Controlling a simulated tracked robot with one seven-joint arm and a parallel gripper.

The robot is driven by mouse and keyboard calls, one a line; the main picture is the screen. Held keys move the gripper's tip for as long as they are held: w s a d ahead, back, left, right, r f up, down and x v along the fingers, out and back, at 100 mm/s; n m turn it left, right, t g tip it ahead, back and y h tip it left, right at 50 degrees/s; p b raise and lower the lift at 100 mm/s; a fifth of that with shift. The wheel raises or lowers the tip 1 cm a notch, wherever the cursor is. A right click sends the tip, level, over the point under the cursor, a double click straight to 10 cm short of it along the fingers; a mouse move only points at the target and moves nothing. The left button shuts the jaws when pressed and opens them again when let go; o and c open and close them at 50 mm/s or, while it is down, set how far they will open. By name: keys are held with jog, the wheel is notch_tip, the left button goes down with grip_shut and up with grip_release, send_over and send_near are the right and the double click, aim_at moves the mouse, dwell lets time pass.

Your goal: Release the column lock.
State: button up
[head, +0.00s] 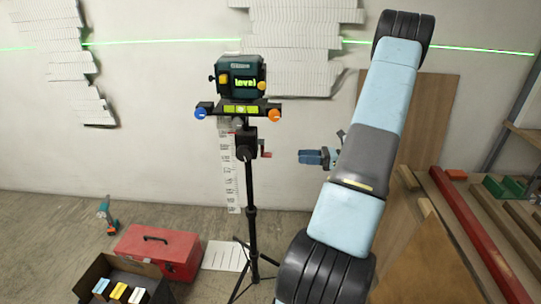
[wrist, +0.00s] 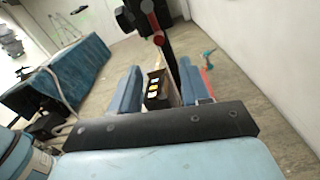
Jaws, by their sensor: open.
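I cannot tell for certain which is the column lock. My gripper (head: 304,157) is open and empty, right of the red handle and apart from it. In the wrist view my gripper's blue fingers (wrist: 160,68) are spread, with the column and a red part (wrist: 153,24) beyond them.
A red toolbox (head: 158,250) and an open black box (head: 112,285) with small items stand on the floor left of the tripod. A teal drill (head: 106,217) is farther left. Boards and a red beam (head: 475,230) are at right. White reliefs hang on the wall.

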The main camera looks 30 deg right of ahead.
aim_at(269, 155)
jog(key=x, duration=1.3)
jog(key=shift+s+a, duration=0.1)
jog(key=shift+a, duration=0.05)
grip_shut()
jog(key=shift+d, duration=0.35)
jog(key=shift+a+n, duration=0.2)
jog(key=shift+n, duration=0.1)
